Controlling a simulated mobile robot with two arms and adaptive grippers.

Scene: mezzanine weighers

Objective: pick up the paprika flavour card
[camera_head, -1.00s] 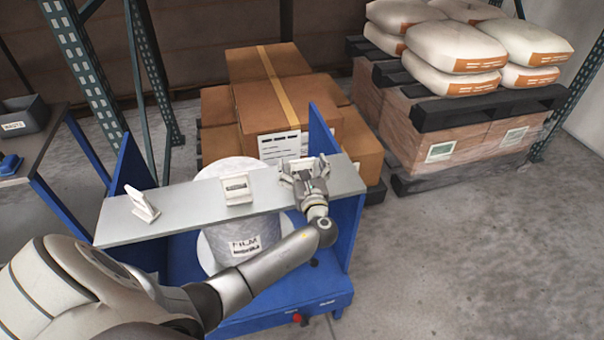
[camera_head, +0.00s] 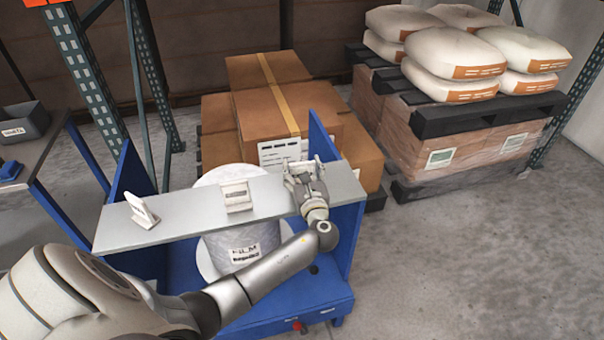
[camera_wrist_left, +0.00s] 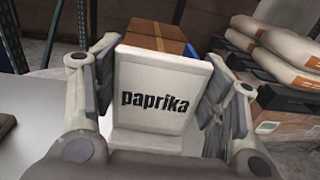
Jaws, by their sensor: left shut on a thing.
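The paprika flavour card (camera_wrist_left: 160,98) is a white card with the black word "paprika", seen upright in the left wrist view between my left gripper's fingers. My left gripper (camera_head: 303,172) is shut on it, over the right part of the grey shelf (camera_head: 265,198). In the head view the card (camera_head: 302,165) is mostly hidden by the fingers. I cannot tell whether its foot touches the shelf. Two other white cards stand on the shelf, one in the middle (camera_head: 236,196) and one at the left end (camera_head: 141,210). My right gripper is not in view.
The shelf spans a blue cart (camera_head: 278,305) that holds a white film roll (camera_head: 243,240). Cardboard boxes (camera_head: 290,115) stand close behind. A pallet with white sacks (camera_head: 455,62) stands at the back right. The floor at right is clear.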

